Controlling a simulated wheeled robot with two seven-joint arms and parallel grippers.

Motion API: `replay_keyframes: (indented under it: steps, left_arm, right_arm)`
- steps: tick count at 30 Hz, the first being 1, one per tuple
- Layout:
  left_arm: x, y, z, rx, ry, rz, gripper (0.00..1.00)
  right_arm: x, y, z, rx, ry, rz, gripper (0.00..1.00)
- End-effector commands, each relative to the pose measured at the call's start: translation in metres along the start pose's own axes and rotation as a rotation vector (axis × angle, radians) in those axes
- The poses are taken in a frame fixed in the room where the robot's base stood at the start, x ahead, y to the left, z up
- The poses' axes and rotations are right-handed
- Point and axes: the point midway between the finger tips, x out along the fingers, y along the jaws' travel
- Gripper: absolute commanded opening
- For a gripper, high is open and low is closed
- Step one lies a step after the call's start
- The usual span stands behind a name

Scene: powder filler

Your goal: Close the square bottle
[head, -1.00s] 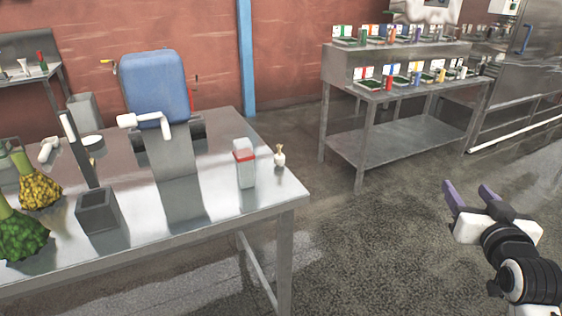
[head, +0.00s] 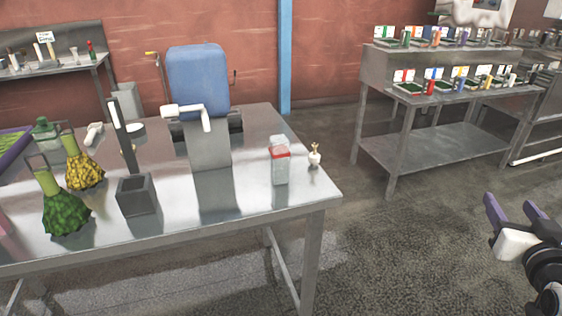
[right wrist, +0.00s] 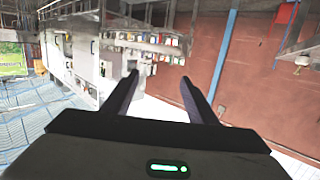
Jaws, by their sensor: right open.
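The square bottle (head: 280,166) stands upright near the right end of the metal table in the head view. It is a clear, square-sided bottle with a red band near its top. A small white bottle-like item with a tan tip (head: 314,155) stands just to its right. I cannot tell whether the square bottle has a lid on it. My right gripper (head: 512,208) is open and empty, off to the right of the table and well apart from the bottle. Its two purple fingers also show spread in the right wrist view (right wrist: 157,85). My left gripper is out of view.
The metal table (head: 245,205) also holds a blue-hopper powder machine (head: 198,82), a grey square holder (head: 137,195), and green (head: 65,212) and yellow (head: 84,175) flasks. A shelf table (head: 440,140) with several small coloured items stands behind right. Floor between is clear.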

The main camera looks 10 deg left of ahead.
Motion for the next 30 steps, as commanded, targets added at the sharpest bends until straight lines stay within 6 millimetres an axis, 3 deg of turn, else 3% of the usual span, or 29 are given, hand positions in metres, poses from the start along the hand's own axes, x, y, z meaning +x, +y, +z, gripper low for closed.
replay_keyframes:
  steps: [8, 11, 13, 14, 17, 21, 24, 27, 30]
  left_arm:
    - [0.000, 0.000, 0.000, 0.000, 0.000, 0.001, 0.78]
    - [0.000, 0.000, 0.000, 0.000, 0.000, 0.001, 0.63]
    - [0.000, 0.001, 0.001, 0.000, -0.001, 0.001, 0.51]
    - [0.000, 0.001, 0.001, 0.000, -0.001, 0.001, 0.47]
    - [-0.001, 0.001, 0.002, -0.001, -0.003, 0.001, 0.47]
    - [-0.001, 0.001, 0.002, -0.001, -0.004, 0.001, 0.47]
    - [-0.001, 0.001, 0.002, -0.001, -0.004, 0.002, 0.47]
    - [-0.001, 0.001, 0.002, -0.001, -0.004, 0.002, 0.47]
    - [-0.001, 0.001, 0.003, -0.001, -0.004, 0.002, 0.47]
  right_arm:
    - [0.000, 0.000, 0.000, 0.000, 0.000, 0.000, 0.53]
    - [-0.001, -0.002, 0.006, -0.004, -0.009, -0.004, 0.53]
    - [-0.003, -0.010, 0.027, -0.018, -0.040, -0.022, 0.53]
    - [-0.005, -0.015, 0.042, -0.028, -0.063, -0.034, 0.53]
    - [-0.023, -0.042, 0.116, -0.072, -0.168, -0.098, 0.53]
    - [-0.086, -0.087, 0.242, -0.125, -0.353, -0.222, 0.53]
    - [-0.145, -0.113, 0.315, -0.141, -0.471, -0.304, 0.53]
    - [-0.201, -0.131, 0.365, -0.143, -0.563, -0.368, 0.53]
    - [-0.241, -0.141, 0.394, -0.140, -0.621, -0.408, 0.53]
